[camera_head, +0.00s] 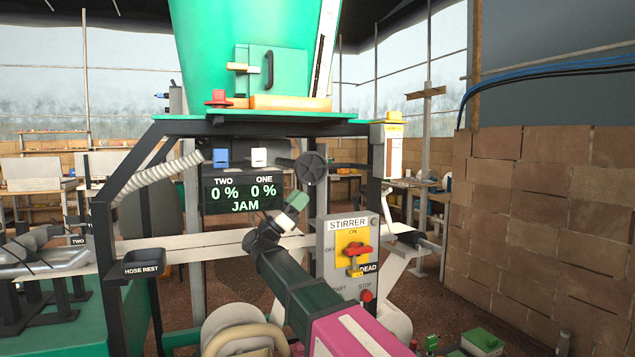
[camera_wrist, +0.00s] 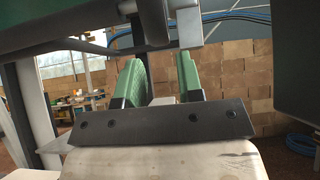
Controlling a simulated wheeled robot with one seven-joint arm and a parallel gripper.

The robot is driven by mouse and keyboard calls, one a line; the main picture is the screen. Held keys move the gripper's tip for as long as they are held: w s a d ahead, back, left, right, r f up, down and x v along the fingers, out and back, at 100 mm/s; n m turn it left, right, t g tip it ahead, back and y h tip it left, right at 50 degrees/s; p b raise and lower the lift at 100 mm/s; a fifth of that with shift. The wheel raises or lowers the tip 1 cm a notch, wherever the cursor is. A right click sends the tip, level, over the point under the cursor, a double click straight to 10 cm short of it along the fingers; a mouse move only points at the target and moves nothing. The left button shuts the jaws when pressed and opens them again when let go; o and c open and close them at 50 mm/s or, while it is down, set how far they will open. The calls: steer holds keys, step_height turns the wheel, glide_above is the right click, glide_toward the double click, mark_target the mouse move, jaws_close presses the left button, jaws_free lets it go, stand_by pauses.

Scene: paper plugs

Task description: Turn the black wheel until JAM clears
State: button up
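A dark part above the fingers there cannot be clearly identified as the wheel.
A STIRRER panel (camera_head: 334,240) with a red handle (camera_head: 358,249) and a DEAD tag stands right of my arm. A green hopper (camera_head: 215,45) is above. A white hose (camera_head: 165,178) and a hose rest (camera_head: 143,268) are left. A brick wall (camera_head: 540,220) bounds the right.

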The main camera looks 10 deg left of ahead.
mark_target(315, 184)
steer(key=x, duration=0.7)
steer(key=shift+r, duration=0.15)
jaws_close()
